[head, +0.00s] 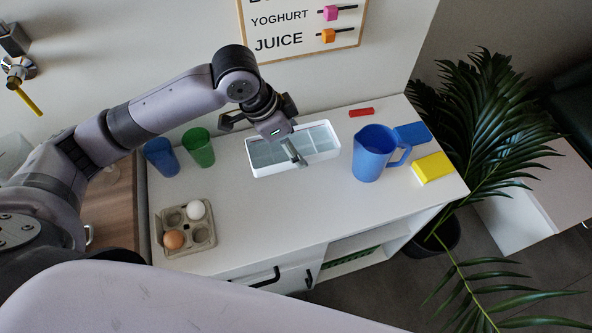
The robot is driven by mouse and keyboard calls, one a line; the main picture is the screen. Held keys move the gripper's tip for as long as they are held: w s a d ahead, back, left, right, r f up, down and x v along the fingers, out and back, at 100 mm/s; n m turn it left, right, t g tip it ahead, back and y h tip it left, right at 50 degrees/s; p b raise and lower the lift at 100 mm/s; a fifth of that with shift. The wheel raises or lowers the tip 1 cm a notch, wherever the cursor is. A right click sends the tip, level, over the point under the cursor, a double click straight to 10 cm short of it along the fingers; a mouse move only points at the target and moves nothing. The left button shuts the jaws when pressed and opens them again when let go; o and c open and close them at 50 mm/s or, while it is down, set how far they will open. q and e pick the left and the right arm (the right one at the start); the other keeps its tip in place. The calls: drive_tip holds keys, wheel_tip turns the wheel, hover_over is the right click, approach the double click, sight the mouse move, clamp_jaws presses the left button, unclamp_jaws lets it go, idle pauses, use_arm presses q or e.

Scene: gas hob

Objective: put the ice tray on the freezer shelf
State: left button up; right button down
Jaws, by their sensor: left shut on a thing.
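The ice tray (323,151) is a white, shallow rectangular tray with grey-blue compartments, at the back middle of the white counter. My left gripper (296,157) reaches down over it from the upper left and is shut on it, with a finger across its middle. The gripper hides part of the tray. I cannot tell whether the tray rests on the counter or is just above it. No freezer shelf can be made out for certain. My right gripper is not in view.
A blue jug (369,155), yellow box (432,167), blue block (412,133) and red block (361,112) stand right. Blue (160,157) and green (198,148) cups and an egg carton (203,236) with two eggs are left. The counter's front middle is clear; an open compartment (350,264) lies below.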

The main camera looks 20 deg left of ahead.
sight(298, 178)
use_arm(q)
wheel_tip(298, 178, down, 12)
drive_tip(key=shift+r, duration=0.15)
idle(0.3)
drive_tip(key=o, duration=1.4)
